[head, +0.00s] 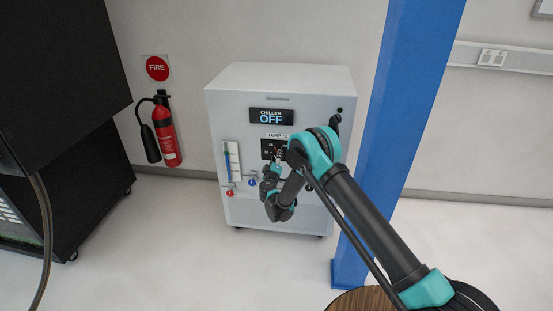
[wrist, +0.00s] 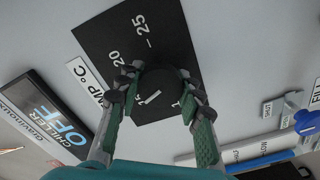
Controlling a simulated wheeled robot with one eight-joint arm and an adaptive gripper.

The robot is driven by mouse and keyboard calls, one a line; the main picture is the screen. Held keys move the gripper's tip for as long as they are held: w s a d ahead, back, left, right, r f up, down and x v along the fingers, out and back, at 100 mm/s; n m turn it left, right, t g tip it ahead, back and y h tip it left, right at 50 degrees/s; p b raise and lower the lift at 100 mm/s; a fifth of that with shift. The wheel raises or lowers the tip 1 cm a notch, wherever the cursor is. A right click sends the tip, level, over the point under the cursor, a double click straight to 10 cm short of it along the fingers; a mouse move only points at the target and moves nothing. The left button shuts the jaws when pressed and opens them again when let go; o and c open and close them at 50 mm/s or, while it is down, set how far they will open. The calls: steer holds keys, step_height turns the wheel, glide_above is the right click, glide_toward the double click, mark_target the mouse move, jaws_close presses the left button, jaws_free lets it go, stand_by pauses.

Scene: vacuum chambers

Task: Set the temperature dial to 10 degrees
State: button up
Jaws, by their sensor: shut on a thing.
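The temperature dial (wrist: 160,82) is a round black knob on a black square plate (wrist: 110,32) with white scale marks; 20 and 25 are readable in the wrist view. In the head view my gripper (head: 271,170) is at the front of the white chiller cabinet (head: 224,110), and the dial is largely hidden there.
The chiller display (head: 271,116) reads OFF. A blue column (head: 405,100) stands right, and a fire extinguisher (head: 166,130) hangs left. Open floor lies in front.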

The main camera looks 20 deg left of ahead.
steer(key=n, duration=0.7)
steer(key=shift+s+f, duration=0.1)
steer(key=n, duration=0.6)
steer(key=shift+n, duration=0.4)
steer(key=o, duration=1.2)
steer(key=v, duration=0.7)
steer(key=shift+s, duration=0.25)
